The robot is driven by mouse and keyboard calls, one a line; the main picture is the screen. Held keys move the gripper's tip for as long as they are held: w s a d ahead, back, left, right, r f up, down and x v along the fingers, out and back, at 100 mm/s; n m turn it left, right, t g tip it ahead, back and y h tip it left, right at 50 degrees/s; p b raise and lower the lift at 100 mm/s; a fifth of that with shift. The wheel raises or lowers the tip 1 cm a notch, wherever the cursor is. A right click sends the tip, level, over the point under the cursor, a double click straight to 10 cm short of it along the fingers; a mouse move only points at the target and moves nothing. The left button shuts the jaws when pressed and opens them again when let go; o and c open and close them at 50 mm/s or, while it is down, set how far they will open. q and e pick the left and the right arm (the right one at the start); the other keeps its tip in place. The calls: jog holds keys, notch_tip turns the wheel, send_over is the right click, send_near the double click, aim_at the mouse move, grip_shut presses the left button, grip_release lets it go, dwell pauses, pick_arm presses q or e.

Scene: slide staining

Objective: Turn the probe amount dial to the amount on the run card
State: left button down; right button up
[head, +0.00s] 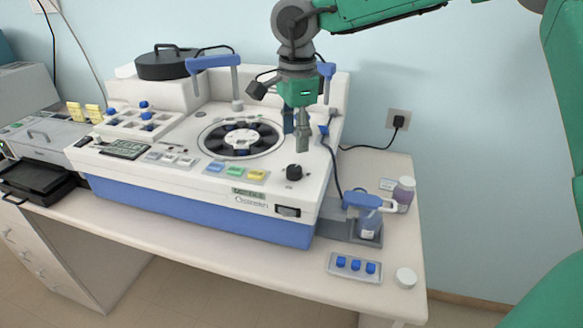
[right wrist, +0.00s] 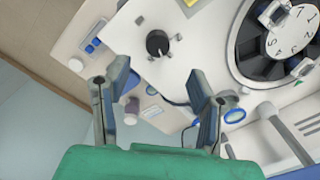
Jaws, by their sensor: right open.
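A black round dial (head: 294,172) stands on the front right corner of the white staining machine (head: 315,175). In the right wrist view the dial (right wrist: 157,43) shows from above, with a light pointer mark on its side. My right gripper (head: 296,135) hangs above and behind the dial, apart from it, fingers pointing down. In the right wrist view its two fingers (right wrist: 160,80) are spread wide with nothing between them, and the dial lies beyond the tips. The scale around the dial is too small to read. I cannot make out which card is the run card. My left gripper is not in view.
A numbered carousel (head: 240,137) is left of the dial. Coloured buttons (head: 236,172) lie in front of it. A tray with blue caps (head: 355,267) and a white lid (head: 405,278) lie on the table.

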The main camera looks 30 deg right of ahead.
aim_at(296, 167)
notch_tip(296, 167, down, 7)
jog(key=shift+d+f, duration=0.15)
jog(key=shift+f, duration=0.05)
jog(key=shift+a+f, duration=0.35)
jog(key=shift+a, duration=0.15)
jog(key=shift+d, duration=0.55)
jog(key=c, duration=1.1)
